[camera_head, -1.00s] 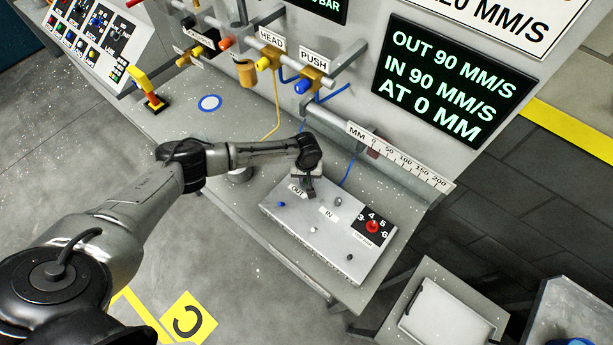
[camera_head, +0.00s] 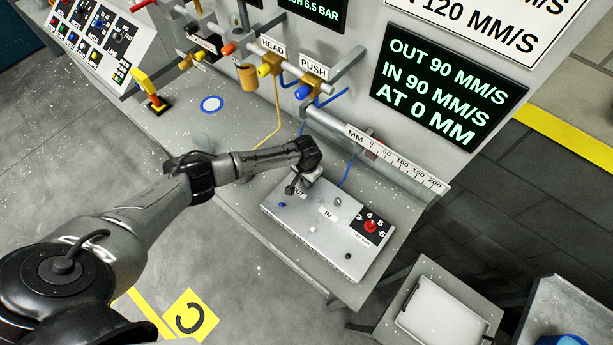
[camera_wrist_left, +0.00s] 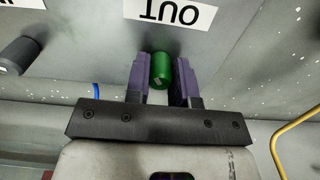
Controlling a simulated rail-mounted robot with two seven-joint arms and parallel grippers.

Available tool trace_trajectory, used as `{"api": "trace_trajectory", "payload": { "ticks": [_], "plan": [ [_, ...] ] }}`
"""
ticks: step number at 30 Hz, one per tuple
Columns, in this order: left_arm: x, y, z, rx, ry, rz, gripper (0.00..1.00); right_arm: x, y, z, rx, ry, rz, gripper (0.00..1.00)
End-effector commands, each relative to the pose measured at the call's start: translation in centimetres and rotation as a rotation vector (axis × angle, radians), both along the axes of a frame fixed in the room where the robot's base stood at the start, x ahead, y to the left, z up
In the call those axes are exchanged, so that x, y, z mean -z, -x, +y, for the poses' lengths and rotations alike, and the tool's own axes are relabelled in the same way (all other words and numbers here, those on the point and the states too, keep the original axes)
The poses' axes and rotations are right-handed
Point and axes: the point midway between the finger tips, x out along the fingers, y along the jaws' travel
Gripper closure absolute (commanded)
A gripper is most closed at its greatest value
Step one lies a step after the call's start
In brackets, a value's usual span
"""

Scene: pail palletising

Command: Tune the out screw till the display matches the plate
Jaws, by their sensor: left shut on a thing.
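The out screw (camera_wrist_left: 160,71) is a green cylinder beside the OUT label (camera_wrist_left: 172,11) in the left wrist view. My left gripper (camera_wrist_left: 161,82) has its purple fingers on both sides of it and is shut on it. In the head view my left gripper (camera_head: 293,186) is at the back left corner of the grey screw box (camera_head: 312,228), partly covering the OUT label and hiding the screw. The display (camera_head: 447,82) reads OUT 90 MM/S, IN 90 MM/S, AT 0 MM. The white plate (camera_head: 490,18) above it is cut off; 120 MM/S shows. My right gripper is not in view.
The IN label (camera_head: 328,214), small knobs and a red dial (camera_head: 371,226) are on the box. Behind it run a millimetre scale (camera_head: 397,160), blue and yellow hoses, and the HEAD and PUSH valves. A grey tray (camera_head: 443,311) stands front right.

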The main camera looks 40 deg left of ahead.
Motion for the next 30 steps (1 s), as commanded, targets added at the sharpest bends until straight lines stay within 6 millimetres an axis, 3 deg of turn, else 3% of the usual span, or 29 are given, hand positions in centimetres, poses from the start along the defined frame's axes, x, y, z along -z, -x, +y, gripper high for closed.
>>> {"api": "trace_trajectory", "payload": {
  "ticks": [12, 27, 28, 30],
  "plan": [
    [-0.03, 0.00, -0.01, 0.152, 0.000, 0.001, 1.00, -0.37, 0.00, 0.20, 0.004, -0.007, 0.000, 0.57],
    [-0.03, -0.02, -0.01, 0.168, 0.000, 0.000, 1.00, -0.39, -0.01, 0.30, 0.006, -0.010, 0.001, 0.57],
    [-0.03, -0.01, -0.01, 0.168, 0.000, 0.000, 0.76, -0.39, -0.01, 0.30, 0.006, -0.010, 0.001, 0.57],
    [-0.03, -0.02, -0.01, 0.168, 0.000, 0.000, 0.69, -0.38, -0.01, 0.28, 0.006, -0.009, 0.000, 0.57]
  ]
}}
